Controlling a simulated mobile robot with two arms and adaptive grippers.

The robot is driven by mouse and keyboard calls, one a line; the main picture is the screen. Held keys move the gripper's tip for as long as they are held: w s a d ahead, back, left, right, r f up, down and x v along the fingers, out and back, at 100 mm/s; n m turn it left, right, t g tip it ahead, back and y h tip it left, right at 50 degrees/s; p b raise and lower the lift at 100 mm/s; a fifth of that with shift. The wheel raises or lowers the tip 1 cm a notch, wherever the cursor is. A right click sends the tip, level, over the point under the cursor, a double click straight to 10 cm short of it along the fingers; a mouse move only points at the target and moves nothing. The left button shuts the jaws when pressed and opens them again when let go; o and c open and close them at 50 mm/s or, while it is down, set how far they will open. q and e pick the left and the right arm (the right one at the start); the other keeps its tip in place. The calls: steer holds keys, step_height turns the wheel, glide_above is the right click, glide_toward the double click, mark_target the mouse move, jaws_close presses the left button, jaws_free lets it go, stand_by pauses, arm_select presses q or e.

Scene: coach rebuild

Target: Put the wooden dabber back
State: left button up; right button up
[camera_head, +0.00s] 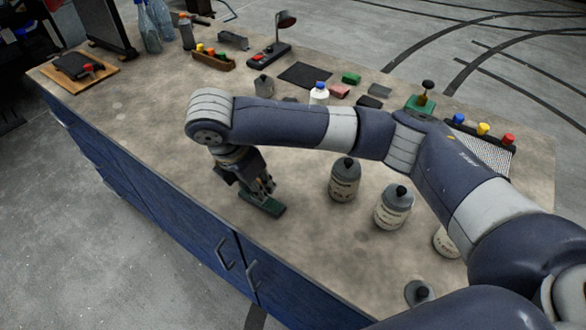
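My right arm comes in from the right and reaches across the bench. Its gripper (266,188) points down close above a flat green block (262,203) near the bench's front edge. The fingers are small and dark, so I cannot tell whether they are open or hold anything, or whether they touch the block. I cannot make out the wooden dabber for sure. A dark-knobbed piece (427,87) stands on a green base (420,104) behind my arm; I cannot tell whether it is the dabber. My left gripper is out of view.
Several grey-capped bottles, one here (345,180), stand right of the gripper. A white bottle with a blue cap (319,94) and a black mat (305,75) lie beyond my arm. A rack with coloured knobs (483,130) is at the right. The bench (150,130) is clear left of the gripper.

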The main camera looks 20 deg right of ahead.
steer(key=a+n, duration=0.1)
steer(key=w+a+n, duration=0.1)
steer(key=n, duration=0.1)
steer(key=shift+f+t, duration=0.15)
steer(key=shift+t, duration=0.15)
steer(key=shift+w+y, duration=0.1)
steer(key=shift+y, duration=0.2)
steer(key=w+d+p, duration=0.1)
steer(key=w+d, duration=0.1)
steer(key=d, duration=0.1)
steer(key=w+d+p, duration=0.1)
steer(key=w+d, duration=0.1)
steer(key=d, duration=0.2)
steer(key=w+d+f+p, duration=0.1)
steer(key=w+d, duration=0.2)
steer(key=d, duration=0.1)
steer(key=shift+w+d, duration=0.1)
steer(key=shift+w+d+f, duration=0.15)
steer(key=shift+w+d, duration=0.25)
steer(key=shift+d, duration=0.05)
steer(key=x, duration=0.1)
steer(key=p+x, duration=0.2)
steer(key=shift+d+f, duration=0.15)
steer(key=shift+d, duration=0.15)
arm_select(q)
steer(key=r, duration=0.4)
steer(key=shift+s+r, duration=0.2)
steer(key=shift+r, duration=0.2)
arm_select(e)
steer(key=shift+f, duration=0.25)
